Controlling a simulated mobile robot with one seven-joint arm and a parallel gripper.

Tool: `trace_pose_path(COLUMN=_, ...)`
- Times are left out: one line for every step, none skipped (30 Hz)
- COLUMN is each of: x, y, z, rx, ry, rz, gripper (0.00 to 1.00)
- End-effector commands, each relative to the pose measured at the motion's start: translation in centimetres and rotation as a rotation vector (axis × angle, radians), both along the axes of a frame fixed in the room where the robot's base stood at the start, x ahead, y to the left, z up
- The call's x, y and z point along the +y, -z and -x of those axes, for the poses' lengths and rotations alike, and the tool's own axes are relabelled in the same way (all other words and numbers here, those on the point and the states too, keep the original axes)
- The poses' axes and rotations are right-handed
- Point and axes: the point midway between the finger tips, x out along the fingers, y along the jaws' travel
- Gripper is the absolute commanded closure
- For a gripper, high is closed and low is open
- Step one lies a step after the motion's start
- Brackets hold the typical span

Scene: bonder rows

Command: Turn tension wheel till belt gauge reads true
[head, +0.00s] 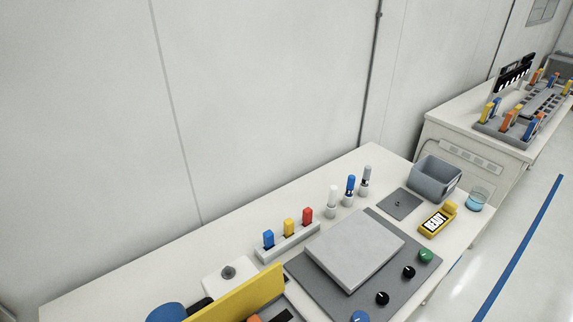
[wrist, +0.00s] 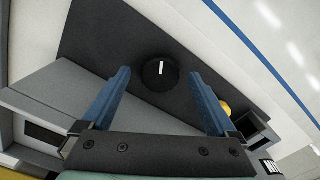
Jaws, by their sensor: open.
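My gripper (wrist: 160,74) is open and empty in the wrist view, with its two blue fingers spread. A round black knob (wrist: 161,72) with a white pointer line shows between the fingertips, apart from both. Its line points nearly straight up in that view. In the head view, a grey panel carries a green knob (head: 425,256), two black knobs (head: 409,272) (head: 382,298) and a blue knob (head: 360,316) at the bottom edge. I cannot tell which is the tension wheel, and no belt gauge is clearly seen. My gripper is not clearly visible in the head view.
A pale block (head: 355,247) covers much of the panel. Behind it stand a rack with coloured handles (head: 289,240) and several upright bottles (head: 350,190). A yellow handheld device (head: 437,219), a grey bin (head: 434,179) and a glass of blue liquid (head: 478,199) are right.

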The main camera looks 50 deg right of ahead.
Motion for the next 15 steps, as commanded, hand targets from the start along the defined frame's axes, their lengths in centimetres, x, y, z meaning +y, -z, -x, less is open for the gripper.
trace_pose_path(x=0.0, y=-0.7, z=-0.1, rx=-0.003, ry=-0.001, rz=0.002, gripper=0.06)
trace_pose_path(x=0.0, y=-1.1, z=0.0, rx=-0.003, ry=-0.001, rz=0.002, gripper=0.06)
trace_pose_path(x=0.0, y=-1.8, z=0.0, rx=-0.003, ry=-0.001, rz=0.002, gripper=0.06)
trace_pose_path(x=0.0, y=-2.3, z=0.0, rx=-0.003, ry=-0.001, rz=0.002, gripper=0.06)
trace_pose_path(x=0.0, y=-2.8, z=-0.1, rx=-0.003, ry=-0.001, rz=0.002, gripper=0.06)
trace_pose_path(x=0.0, y=-3.6, z=-0.1, rx=-0.004, ry=-0.001, rz=0.003, gripper=0.06)
trace_pose_path(x=0.0, y=-4.1, z=-0.1, rx=-0.004, ry=-0.001, rz=0.003, gripper=0.06)
trace_pose_path(x=0.0, y=-4.7, z=-0.1, rx=-0.004, ry=-0.001, rz=0.003, gripper=0.06)
trace_pose_path(x=0.0, y=-5.4, z=-0.1, rx=-0.004, ry=-0.001, rz=0.003, gripper=0.06)
trace_pose_path(x=0.0, y=-6.0, z=-0.1, rx=-0.004, ry=-0.001, rz=0.003, gripper=0.06)
trace_pose_path(x=0.0, y=-6.6, z=-0.1, rx=-0.004, ry=-0.001, rz=0.003, gripper=0.06)
trace_pose_path(x=0.0, y=-7.3, z=-0.1, rx=-0.004, ry=-0.001, rz=0.003, gripper=0.06)
trace_pose_path(x=0.0, y=-7.8, z=-0.1, rx=-0.004, ry=-0.001, rz=0.002, gripper=0.06)
trace_pose_path(x=0.0, y=-8.3, z=-0.1, rx=-0.004, ry=-0.001, rz=0.003, gripper=0.06)
trace_pose_path(x=0.0, y=-9.0, z=-0.1, rx=-0.004, ry=-0.001, rz=0.003, gripper=0.06)
